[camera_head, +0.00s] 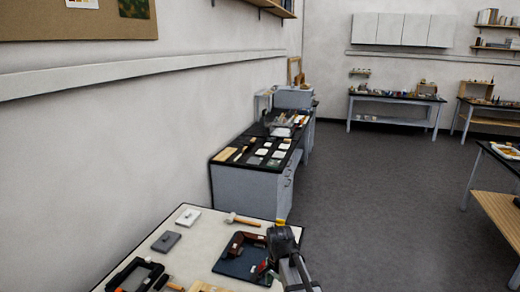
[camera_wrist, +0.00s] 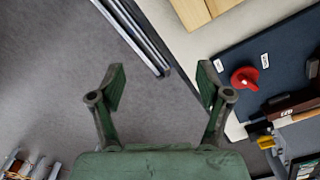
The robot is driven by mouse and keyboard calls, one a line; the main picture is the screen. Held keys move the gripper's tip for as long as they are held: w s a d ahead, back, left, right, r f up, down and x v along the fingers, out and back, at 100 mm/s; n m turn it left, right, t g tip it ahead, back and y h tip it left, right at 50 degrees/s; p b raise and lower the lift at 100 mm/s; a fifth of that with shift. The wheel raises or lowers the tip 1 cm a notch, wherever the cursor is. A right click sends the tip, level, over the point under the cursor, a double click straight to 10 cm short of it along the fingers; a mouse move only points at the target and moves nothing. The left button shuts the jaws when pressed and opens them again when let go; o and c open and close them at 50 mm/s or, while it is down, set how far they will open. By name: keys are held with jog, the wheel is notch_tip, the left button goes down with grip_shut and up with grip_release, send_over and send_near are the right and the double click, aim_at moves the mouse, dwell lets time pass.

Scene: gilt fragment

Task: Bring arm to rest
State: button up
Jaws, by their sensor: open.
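My gripper (camera_wrist: 162,88) is open in the wrist view, its two green-lined fingers spread wide with nothing between them. Grey floor and the edge of the pale worktable show beyond the fingers. In the head view my dark arm (camera_head: 284,248) stands at the right edge of the worktable (camera_head: 190,246); I cannot make out the fingers there.
A dark blue mat (camera_wrist: 260,62) carries a red round item (camera_wrist: 244,78) and a brown tool (camera_wrist: 296,102), right of my gripper. A hammer (camera_head: 243,220), a white block (camera_head: 188,217) and a grey block (camera_head: 166,242) lie on the worktable. Open floor (camera_head: 370,190) lies to the right.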

jog(key=s+d+f+n, duration=1.05)
jog(key=s+f, duration=0.35)
jog(key=f, duration=0.3)
jog(key=s+f+g+b, duration=0.6)
jog(key=s+f+b, duration=0.5)
jog(key=s+f, duration=1.7)
jog(key=shift+s+d+f+g, duration=0.25)
jog(key=shift+s+d+g, duration=0.05)
jog(key=shift+s+g, duration=0.1)
jog(key=shift+m, duration=0.25)
